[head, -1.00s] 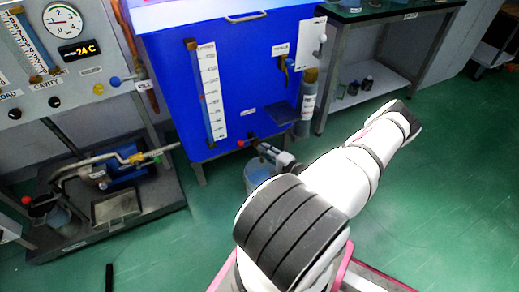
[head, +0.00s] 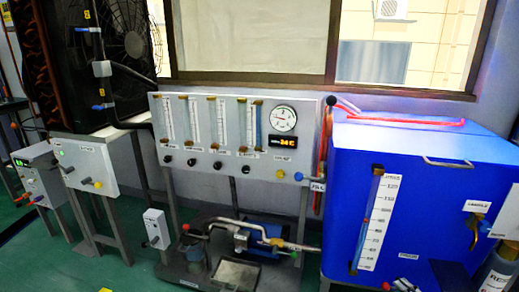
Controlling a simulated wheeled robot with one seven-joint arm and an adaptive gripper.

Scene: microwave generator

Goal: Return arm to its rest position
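My arm and my gripper are out of the head view now, so whether the gripper is open or shut does not show. The view holds a grey control panel (head: 234,168) in the middle, with several flow tubes, a round gauge (head: 283,118) and a display (head: 284,141). A blue tank (head: 420,165) with a white level scale (head: 374,222) stands at the right.
A pump stand (head: 188,262) with pipework sits on the floor below the panel. A large black fan unit (head: 88,65) and grey control boxes (head: 88,165) stand at the left. Green floor (head: 130,262) is bare at the lower left. A window (head: 250,40) is behind.

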